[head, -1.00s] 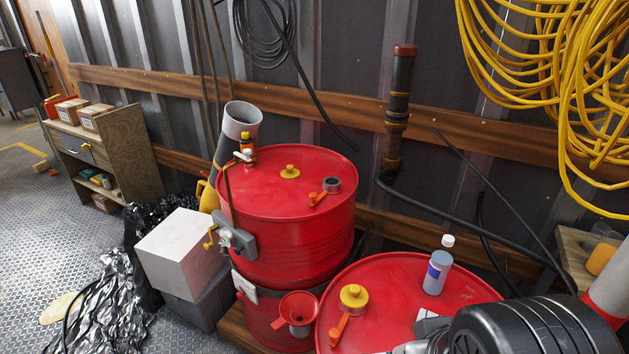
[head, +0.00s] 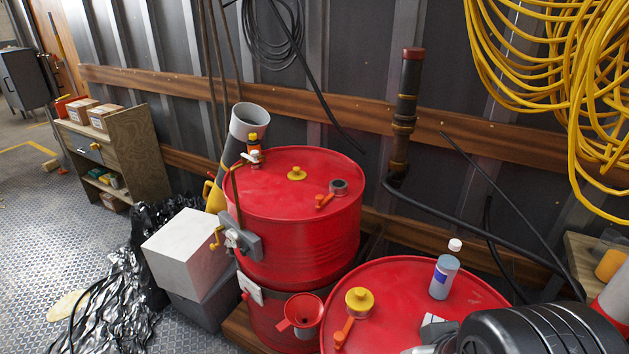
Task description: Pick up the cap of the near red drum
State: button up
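The near red drum (head: 400,280) stands at the bottom centre of the head view, its lower part cut off by the frame edge. A round yellow cap (head: 359,299) with a raised knob sits on its top, toward the left rim. An orange-red lever-like piece (head: 343,331) lies just in front of the cap, seemingly touching or joined to it. No gripper fingers can be made out in this view.
A grey bottle with a white cap (head: 444,275) stands on the near drum. A black ribbed body (head: 540,330) covers its right front; what it belongs to is unclear. A second red drum (head: 290,225) stands behind left. Yellow cable (head: 560,70) hangs right.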

aim_at(297, 174)
jog(key=j+z, duration=0.3)
jog(key=j, duration=0.85)
jog(key=j+z, duration=0.3)
jog(key=j, duration=0.9)
jog(key=i+j+z, duration=0.25)
jog(key=i+j, duration=0.3)
jog(key=i, duration=0.35)
jog(key=i+j+z, duration=0.2)
jog(key=i+j, duration=0.55)
jog(key=i, duration=0.05)
